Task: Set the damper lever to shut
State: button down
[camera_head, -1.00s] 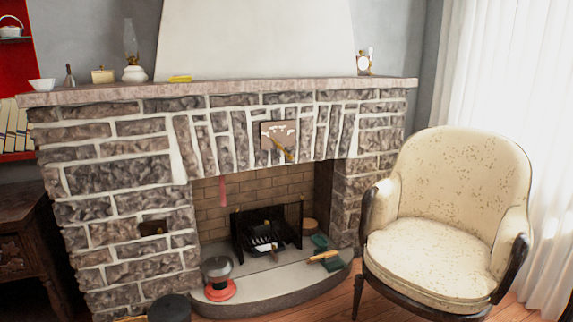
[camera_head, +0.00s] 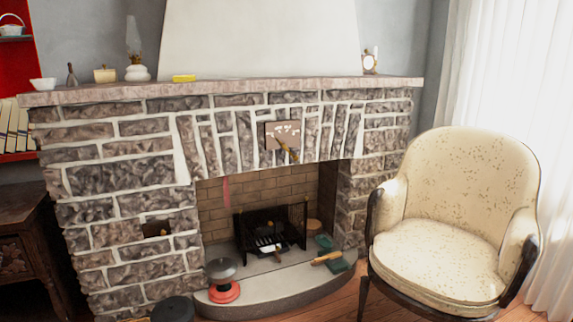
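The damper plate (camera_head: 283,131) is a brownish square with white markings, set in the stone face above the fireplace opening. A brass-coloured lever (camera_head: 288,149) is mounted on it and slants down to the right, its end reaching below the plate's lower edge. The markings are too small to read, so I cannot tell which setting the lever points at. My gripper does not show in this view.
A cream armchair (camera_head: 448,222) stands close on the right. On the hearth (camera_head: 282,284) are a red-based pot (camera_head: 222,279), a black grate (camera_head: 270,229) and a wooden-handled brush (camera_head: 326,258). The mantel (camera_head: 225,88) juts out above the plate, bearing several small objects.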

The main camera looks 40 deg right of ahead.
aim_at(295, 159)
jog(key=z, duration=0.05)
jog(key=i, duration=1)
jog(key=u, duration=0.05)
